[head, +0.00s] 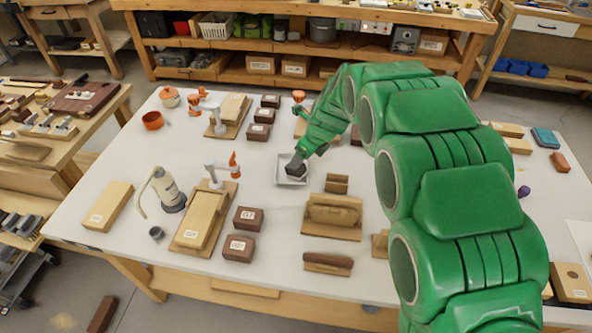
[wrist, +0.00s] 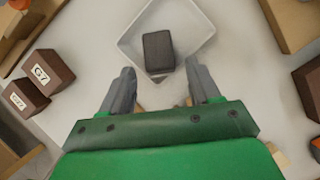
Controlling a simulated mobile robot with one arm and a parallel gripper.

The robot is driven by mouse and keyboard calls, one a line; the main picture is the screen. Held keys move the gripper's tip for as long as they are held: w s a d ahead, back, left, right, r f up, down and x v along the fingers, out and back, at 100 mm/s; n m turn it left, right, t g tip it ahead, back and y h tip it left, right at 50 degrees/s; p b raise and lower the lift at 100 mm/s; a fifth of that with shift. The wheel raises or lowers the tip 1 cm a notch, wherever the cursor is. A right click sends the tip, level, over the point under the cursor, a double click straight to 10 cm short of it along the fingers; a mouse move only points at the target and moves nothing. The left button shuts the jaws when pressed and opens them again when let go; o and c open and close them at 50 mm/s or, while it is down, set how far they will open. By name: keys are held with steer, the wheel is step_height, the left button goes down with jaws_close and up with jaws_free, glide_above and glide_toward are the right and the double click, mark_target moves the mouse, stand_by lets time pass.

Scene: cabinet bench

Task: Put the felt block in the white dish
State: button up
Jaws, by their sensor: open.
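The white dish (wrist: 190,20) is a shallow square tray at the top of the wrist view, and it shows mid-table in the head view (head: 289,182). A dark grey block (wrist: 158,50), which looks like the felt block, lies inside the dish's outline near its lower corner. My gripper (wrist: 160,76) is open, with one grey finger on each side below the block and a gap between them. The block is not held between the fingers. In the head view my gripper (head: 298,165) is over the dish and hides part of it.
Dark brown labelled blocks (wrist: 52,70) lie left of the dish. A wooden holder (head: 333,214) stands close to the dish at front right. A small white lamp-like stand (head: 220,172) on a wooden base stands to its left. Bare table lies just around the dish.

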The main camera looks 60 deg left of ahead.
steer(key=shift+d+x, duration=0.2)
steer(key=shift+x, duration=3.4)
steer(key=shift+f, duration=0.1)
steer(key=c, duration=0.9)
steer(key=shift+r, duration=0.5)
step_height(320, 180, up, 2)
steer(key=shift+r, duration=0.1)
steer(key=shift+s+d+r, duration=1.05)
steer(key=shift+d+r, duration=0.55)
steer(key=shift+d, duration=0.45)
steer(key=shift+s+d+r, duration=1.05)
steer(key=shift+d+r, duration=0.6)
steer(key=shift+d, duration=0.45)
steer(key=shift+s+d+r, duration=1.05)
steer(key=shift+d+r, duration=0.55)
steer(key=shift+d, duration=0.45)
